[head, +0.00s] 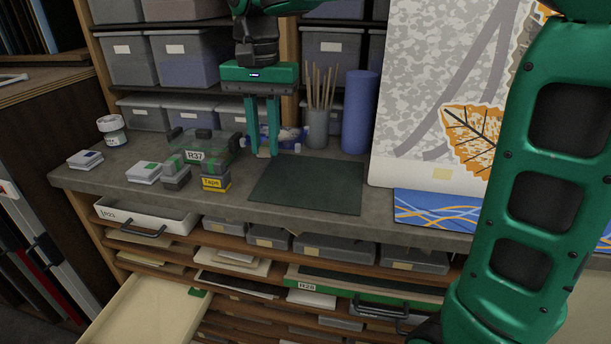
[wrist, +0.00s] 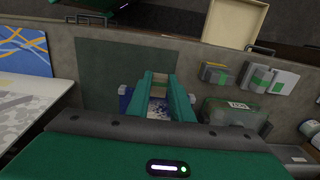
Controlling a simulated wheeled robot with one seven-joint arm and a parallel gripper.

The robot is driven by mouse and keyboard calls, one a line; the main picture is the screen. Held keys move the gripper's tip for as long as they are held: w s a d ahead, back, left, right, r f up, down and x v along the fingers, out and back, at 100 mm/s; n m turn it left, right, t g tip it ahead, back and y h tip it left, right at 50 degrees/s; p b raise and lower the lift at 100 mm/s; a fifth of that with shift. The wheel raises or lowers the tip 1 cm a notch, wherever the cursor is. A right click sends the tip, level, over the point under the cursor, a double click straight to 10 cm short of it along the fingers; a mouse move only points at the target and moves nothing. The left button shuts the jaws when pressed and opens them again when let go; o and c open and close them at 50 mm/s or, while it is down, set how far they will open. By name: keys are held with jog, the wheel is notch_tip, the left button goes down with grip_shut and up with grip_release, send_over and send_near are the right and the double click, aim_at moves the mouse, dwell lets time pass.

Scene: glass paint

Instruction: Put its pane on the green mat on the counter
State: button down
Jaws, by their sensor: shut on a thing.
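The green mat (head: 307,187) lies flat and bare on the grey counter (head: 345,212); it also shows in the wrist view (wrist: 105,68). My gripper (head: 264,153) points down at the mat's back left corner. Its fingers are a little apart, shut on a small tan piece (wrist: 161,87) between the tips. I cannot tell whether this is the pane or part of it; any clear glass does not show. I cannot tell whether the piece touches the counter.
A clear box labelled R37 (head: 195,155) and a yellow-labelled tape box (head: 216,182) stand left of the mat. A cup of sticks (head: 318,128) and a blue roll (head: 360,112) stand behind. A patterned blue sheet (head: 437,211) lies right. An open drawer (head: 150,310) juts out below.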

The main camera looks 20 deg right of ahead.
send_over(308, 187)
notch_tip(308, 187, down, 5)
jog(key=shift+f, duration=2.15)
jog(key=c, duration=1.6)
grip_release()
jog(key=shift+s, duration=0.1)
notch_tip(308, 187, up, 12)
jog(key=shift+r, duration=0.1)
